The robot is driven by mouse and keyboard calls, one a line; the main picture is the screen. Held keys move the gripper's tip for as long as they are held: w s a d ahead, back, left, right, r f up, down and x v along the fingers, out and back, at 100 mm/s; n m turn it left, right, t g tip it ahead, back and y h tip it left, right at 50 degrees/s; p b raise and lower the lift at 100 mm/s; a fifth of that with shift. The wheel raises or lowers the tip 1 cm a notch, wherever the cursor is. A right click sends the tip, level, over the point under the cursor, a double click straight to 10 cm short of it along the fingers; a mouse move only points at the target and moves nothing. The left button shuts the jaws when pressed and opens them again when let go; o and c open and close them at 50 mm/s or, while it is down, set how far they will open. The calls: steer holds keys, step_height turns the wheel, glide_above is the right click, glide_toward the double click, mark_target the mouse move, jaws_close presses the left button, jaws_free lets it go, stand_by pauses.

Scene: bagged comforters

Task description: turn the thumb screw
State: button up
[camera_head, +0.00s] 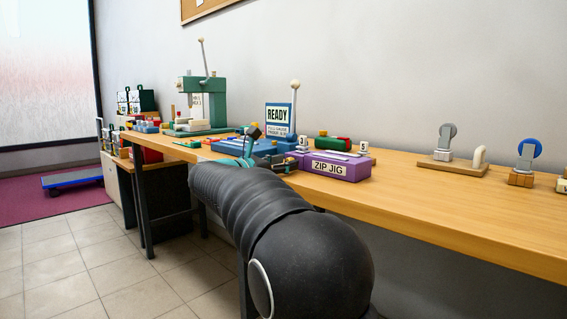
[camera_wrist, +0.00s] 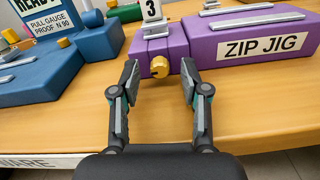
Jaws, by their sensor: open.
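The brass thumb screw (camera_wrist: 159,67) sticks out of the front of a small purple block (camera_wrist: 158,40) on the zip jig (camera_wrist: 232,35) in the wrist view. My gripper (camera_wrist: 159,76) is open, with one finger on each side of the thumb screw and nothing held between them. The fingertips reach about level with the screw, and I see a gap on both sides. In the head view the purple zip jig (camera_head: 335,172) sits on the bench beyond my arm. The thumb screw cannot be made out there.
A blue fixture (camera_wrist: 50,72) with a brass knob stands left of the jig, with a READY sign (camera_head: 279,117) behind. A number 3 tag (camera_wrist: 151,10) stands above the screw block. A green press (camera_head: 205,102) stands farther left.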

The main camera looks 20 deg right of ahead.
steer(key=shift+d, duration=0.2)
jaws_close()
steer(key=shift+n, duration=0.3)
steer(key=shift+n+p, duration=0.5)
steer(key=shift+n, duration=2.1)
